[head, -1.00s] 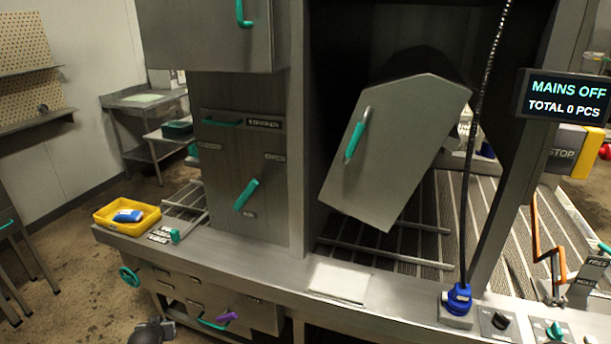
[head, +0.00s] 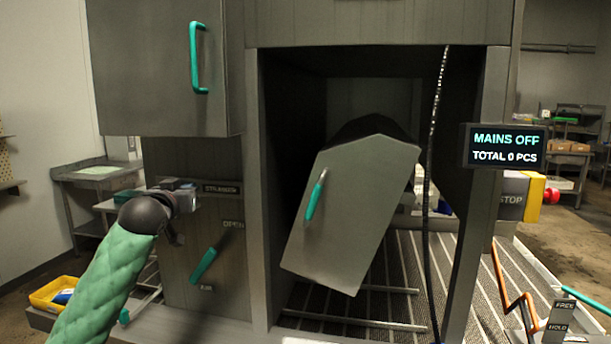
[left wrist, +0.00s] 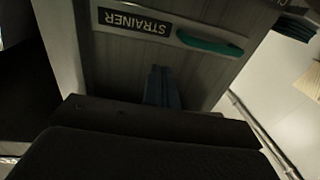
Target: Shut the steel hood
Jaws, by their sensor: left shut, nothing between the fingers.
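Two steel bodies with teal handles show in the head view, neither labelled as the hood. One is a tilted steel box (head: 350,215) with a peaked front, hanging askew inside the dark open bay, its handle (head: 316,195) on the left of its face. The other is a square steel housing (head: 150,70) at upper left, with a vertical handle (head: 198,57). My left gripper (head: 185,196) is below this housing, left of the bay, apart from both handles. In the left wrist view its shut, empty fingers (left wrist: 163,88) point at the STRAINER panel (left wrist: 130,60). My right gripper is out of view.
The strainer's teal handle (left wrist: 212,42) is close to my left fingers. A teal lever (head: 205,265) sits on the panel below. A dark cord (head: 431,170) hangs before the bay's right side. The display (head: 505,147) reads MAINS OFF. A yellow tray (head: 48,293) lies lower left.

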